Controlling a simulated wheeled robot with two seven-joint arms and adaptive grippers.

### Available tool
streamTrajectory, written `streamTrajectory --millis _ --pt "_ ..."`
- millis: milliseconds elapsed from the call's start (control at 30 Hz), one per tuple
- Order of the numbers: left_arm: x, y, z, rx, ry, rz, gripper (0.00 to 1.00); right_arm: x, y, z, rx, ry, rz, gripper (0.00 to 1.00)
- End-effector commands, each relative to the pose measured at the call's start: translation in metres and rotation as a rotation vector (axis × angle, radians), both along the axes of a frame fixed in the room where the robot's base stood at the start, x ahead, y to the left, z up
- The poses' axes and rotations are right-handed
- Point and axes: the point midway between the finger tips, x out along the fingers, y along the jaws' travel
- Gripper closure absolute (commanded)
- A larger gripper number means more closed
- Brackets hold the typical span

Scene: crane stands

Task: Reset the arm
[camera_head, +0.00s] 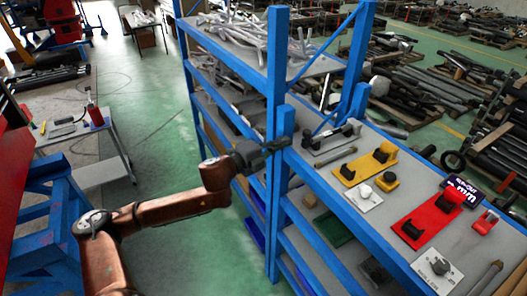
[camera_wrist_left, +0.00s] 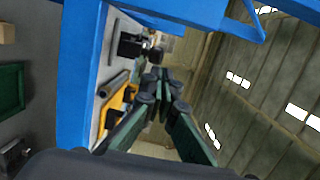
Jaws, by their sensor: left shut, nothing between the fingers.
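My left arm (camera_head: 165,207) is copper-brown and comes in from the lower left. It reaches across to the blue shelf rack (camera_head: 276,60). Its dark left gripper (camera_head: 281,144) is at the rack's blue post, in front of the shelf. In the left wrist view the two green-padded fingers (camera_wrist_left: 161,82) come together at their tips with nothing between them. Whether the gripper touches the post cannot be told. My right gripper is not in view.
A yellow plate (camera_head: 353,172), red plate (camera_head: 415,227) and white plate (camera_head: 358,196) lie on the shelf right of the gripper. Metal parts (camera_head: 262,40) fill the upper shelf. A side table (camera_head: 67,137) stands left. Green floor (camera_head: 165,120) lies open between.

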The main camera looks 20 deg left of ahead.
Motion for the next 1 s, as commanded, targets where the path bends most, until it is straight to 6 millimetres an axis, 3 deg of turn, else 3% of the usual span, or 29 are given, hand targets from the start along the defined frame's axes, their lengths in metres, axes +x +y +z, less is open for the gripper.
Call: streamTrajectory --millis 100,300,500,767,867,967,1000 --pt "-0.027 0.013 -0.008 0.005 0.008 0.001 1.0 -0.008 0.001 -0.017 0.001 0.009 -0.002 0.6" --pt "-0.054 0.027 -0.004 0.0 0.008 0.001 1.0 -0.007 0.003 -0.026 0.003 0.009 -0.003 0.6" --pt "-0.067 0.032 0.0 0.0 0.006 0.001 1.0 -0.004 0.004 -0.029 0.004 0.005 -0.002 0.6" --pt "-0.068 0.035 -0.001 -0.006 0.007 0.004 1.0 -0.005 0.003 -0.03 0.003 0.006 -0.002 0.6" --pt "-0.057 0.051 -0.016 -0.038 0.025 0.034 1.0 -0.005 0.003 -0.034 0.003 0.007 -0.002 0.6" --pt "-0.036 0.084 -0.051 -0.102 0.061 0.1 1.0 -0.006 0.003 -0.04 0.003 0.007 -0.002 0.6" --pt "-0.026 0.101 -0.071 -0.134 0.081 0.134 1.0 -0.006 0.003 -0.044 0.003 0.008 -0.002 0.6"
